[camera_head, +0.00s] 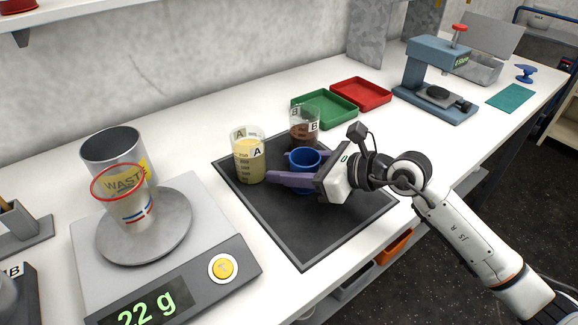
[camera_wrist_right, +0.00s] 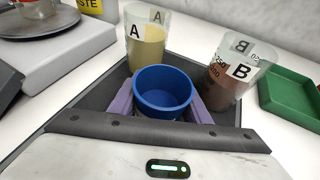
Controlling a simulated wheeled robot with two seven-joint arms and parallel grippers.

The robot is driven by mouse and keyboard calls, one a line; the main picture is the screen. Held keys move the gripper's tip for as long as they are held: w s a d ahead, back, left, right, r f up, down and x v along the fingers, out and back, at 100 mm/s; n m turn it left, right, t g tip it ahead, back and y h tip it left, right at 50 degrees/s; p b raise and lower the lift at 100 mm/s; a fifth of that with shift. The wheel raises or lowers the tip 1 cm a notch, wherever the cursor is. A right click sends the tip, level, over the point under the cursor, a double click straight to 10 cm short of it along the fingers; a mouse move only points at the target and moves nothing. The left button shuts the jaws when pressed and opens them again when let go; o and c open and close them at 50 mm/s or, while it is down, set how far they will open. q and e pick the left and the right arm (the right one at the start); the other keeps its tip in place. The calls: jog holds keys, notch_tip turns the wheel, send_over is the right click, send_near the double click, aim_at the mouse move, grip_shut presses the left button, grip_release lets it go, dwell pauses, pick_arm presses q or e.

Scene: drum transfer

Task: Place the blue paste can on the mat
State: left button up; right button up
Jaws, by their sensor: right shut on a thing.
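The blue paste can (camera_head: 305,158) is over the dark mat (camera_head: 295,226), in front of the two beakers. My right gripper (camera_head: 298,168) comes from the right with its purple fingers on both sides of the can and is shut on it. In the right wrist view the open-topped blue can (camera_wrist_right: 163,90) sits upright between the purple fingers (camera_wrist_right: 160,103). Whether its base touches the mat is hidden by the fingers. My left gripper is not in view.
Beaker A (camera_head: 248,155), with yellow content, and beaker B (camera_head: 304,125), with dark red content, stand at the mat's back edge. Green (camera_head: 325,111) and red (camera_head: 361,94) trays lie behind. The mat's front is clear.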

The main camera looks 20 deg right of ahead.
aim_at(318, 169)
jog(key=o, duration=0.7)
jog(key=shift+f, duration=0.15)
jog(key=o, duration=0.4)
jog(key=shift+o, duration=0.2)
jog(key=shift+s+d+r, duration=0.1)
jog(key=shift+d+r, duration=0.05)
jog(key=shift+r, duration=0.1)
jog(key=b+v, duration=0.1)
jog(key=v, duration=0.9)
jog(key=shift+s+d+r, duration=0.15)
jog(key=shift+s+d, duration=0.05)
jog(key=shift+s+d+r, duration=0.3)
jog(key=shift+s+r, duration=0.05)
